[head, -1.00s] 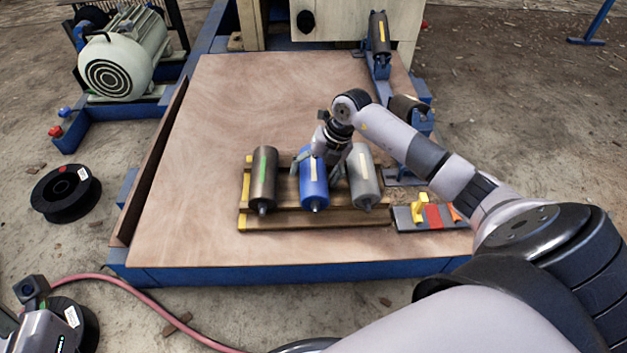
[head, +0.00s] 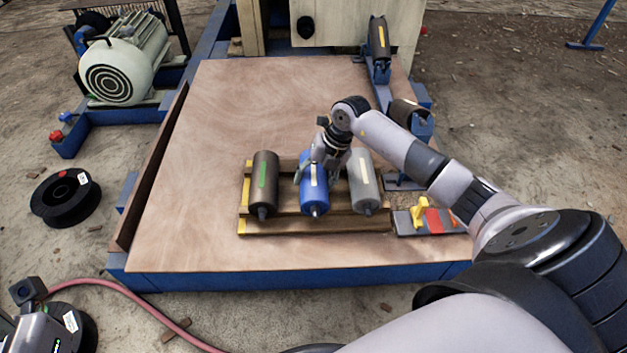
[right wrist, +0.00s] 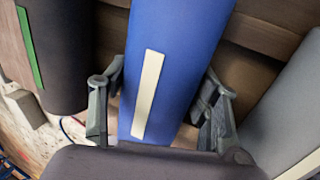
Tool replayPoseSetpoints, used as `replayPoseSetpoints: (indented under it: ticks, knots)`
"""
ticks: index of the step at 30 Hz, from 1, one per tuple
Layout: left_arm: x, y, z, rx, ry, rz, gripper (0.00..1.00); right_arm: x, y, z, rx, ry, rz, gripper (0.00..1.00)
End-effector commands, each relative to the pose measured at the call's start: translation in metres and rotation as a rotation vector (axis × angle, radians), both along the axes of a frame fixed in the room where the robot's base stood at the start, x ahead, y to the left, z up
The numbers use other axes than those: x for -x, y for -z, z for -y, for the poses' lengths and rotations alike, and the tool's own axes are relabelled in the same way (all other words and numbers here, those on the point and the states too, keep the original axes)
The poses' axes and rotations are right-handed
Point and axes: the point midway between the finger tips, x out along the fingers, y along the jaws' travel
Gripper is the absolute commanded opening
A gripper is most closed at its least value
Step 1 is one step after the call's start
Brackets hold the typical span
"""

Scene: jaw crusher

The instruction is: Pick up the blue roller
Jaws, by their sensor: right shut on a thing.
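The blue roller (head: 306,202) with a pale strip lies in the middle of a wooden rack (head: 285,222), between a dark roller with a green strip (head: 263,185) and a grey roller (head: 364,185). My right gripper (head: 314,174) is over it from above, its fingers shut on the roller's two sides. In the right wrist view the blue roller (right wrist: 175,70) runs between the two fingers (right wrist: 160,112). It still lies level with its neighbours; no gap under it shows. Part of my left arm (head: 38,328) shows at the lower left; its fingers cannot be made out.
The neighbouring rollers lie close on both sides. A grey plate with yellow and red parts (head: 432,221) is right of the rack. Roller brackets (head: 381,70) stand at the back right. The wooden deck (head: 220,110) behind and left of the rack is clear.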

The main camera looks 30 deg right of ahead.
Motion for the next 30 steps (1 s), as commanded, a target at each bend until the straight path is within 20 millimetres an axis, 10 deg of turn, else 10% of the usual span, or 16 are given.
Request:
replayPoseSetpoints:
  ticks: [14, 30]
  knots:
    - [0.000, 0.000, 0.000, 0.000, 0.000, 0.000, 0.40, 0.000, 0.000, 0.000, 0.001, 0.000, -0.001, 0.00]
    - [0.001, -0.004, -0.001, 0.003, 0.000, -0.002, 0.40, -0.002, -0.015, 0.000, 0.000, 0.000, 0.005, 0.00]
